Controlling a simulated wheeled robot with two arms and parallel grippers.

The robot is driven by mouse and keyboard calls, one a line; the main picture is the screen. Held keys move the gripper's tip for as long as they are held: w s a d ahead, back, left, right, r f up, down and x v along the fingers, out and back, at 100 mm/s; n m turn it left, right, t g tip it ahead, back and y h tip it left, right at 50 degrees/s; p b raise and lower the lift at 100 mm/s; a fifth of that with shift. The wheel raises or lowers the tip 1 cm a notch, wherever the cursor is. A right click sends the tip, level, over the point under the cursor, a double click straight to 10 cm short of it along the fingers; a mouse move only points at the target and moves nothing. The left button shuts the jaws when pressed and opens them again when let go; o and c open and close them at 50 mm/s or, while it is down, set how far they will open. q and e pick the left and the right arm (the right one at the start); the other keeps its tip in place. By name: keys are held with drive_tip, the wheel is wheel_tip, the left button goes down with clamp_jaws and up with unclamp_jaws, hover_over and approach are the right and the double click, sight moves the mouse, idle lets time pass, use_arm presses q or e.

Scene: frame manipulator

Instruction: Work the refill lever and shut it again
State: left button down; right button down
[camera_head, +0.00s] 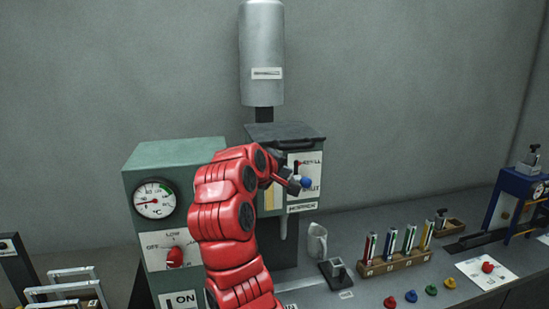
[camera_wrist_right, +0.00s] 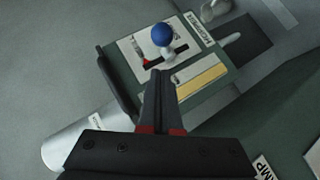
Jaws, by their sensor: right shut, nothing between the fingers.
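The refill lever has a blue ball knob (camera_head: 307,182) and stands out from the white label plate on the front of the dark hopper box (camera_head: 286,131). In the head view the knob covers part of the lower lettering, near SHUT. The right wrist view shows the lever's blue knob (camera_wrist_right: 162,34) and its pale stem over a dark slot. My right gripper (camera_head: 297,184) is shut and empty, its fingertips (camera_wrist_right: 158,72) just short of the stem. I cannot tell whether they touch. My left gripper is not in view.
A grey cylinder (camera_head: 262,55) stands above the hopper. A green box with a gauge (camera_head: 154,200) is at left, partly behind my right arm. A pitcher (camera_head: 317,241), a small block stand (camera_head: 337,271) and a rack of tubes (camera_head: 395,262) stand right of the hopper.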

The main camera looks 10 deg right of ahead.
drive_tip(key=shift+d+f+p, duration=0.35)
drive_tip(key=shift+d+f, duration=0.1)
drive_tip(key=shift+d, duration=0.2)
drive_tip(key=shift+d+f+p, duration=0.3)
drive_tip(key=shift+d+f, duration=0.1)
drive_tip(key=shift+d, duration=0.2)
drive_tip(key=shift+s, duration=0.15)
wheel_tip(320, 180, down, 6)
drive_tip(key=s+m+t+h+b, duration=0.1)
drive_tip(key=t+b, duration=0.4)
drive_tip(key=b, duration=0.9)
drive_tip(key=shift+f+m+h, duration=0.25)
drive_tip(key=shift+m+h, duration=0.25)
drive_tip(key=shift+m, duration=0.5)
